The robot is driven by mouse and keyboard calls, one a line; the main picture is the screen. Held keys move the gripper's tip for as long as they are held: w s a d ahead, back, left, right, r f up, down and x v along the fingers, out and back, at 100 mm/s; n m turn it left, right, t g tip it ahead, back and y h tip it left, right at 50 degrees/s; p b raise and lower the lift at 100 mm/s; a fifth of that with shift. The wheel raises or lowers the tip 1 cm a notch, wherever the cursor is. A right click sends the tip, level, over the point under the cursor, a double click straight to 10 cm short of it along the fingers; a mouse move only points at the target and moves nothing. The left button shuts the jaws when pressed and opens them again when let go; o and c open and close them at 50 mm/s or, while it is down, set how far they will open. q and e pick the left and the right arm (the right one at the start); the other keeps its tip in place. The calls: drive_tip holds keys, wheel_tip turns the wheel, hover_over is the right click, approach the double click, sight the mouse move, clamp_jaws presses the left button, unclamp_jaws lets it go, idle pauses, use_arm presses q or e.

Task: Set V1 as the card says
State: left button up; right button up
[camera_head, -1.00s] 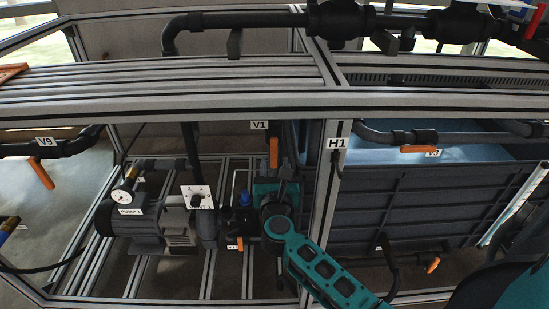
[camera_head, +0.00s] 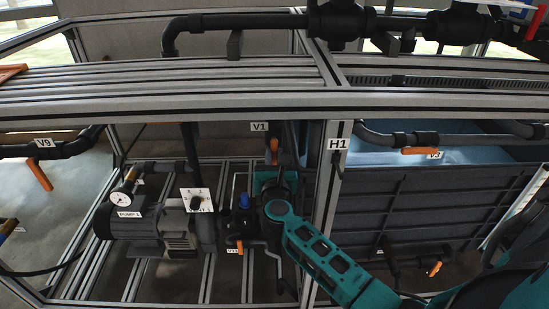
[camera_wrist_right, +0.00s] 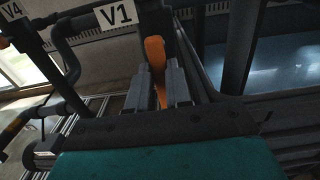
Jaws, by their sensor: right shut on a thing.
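The V1 handle (camera_head: 274,146) is an orange lever under the white V1 label (camera_head: 259,127), left of the H1 post. My right gripper (camera_head: 274,166) has come up from below to it. In the right wrist view the orange handle (camera_wrist_right: 155,62) stands between the two grey fingers of the gripper (camera_wrist_right: 157,88), which are shut on it. The V1 label (camera_wrist_right: 117,16) is just to the left. My left gripper is not in view.
The upright post with the H1 label (camera_head: 338,144) stands just right of my right gripper. The pump (camera_head: 150,222) with its dial (camera_head: 197,199) sits to the left. The V3 handle (camera_head: 420,151) is at the right by the blue tank. Frame rails (camera_head: 200,105) run across above.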

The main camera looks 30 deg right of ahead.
clamp_jaws()
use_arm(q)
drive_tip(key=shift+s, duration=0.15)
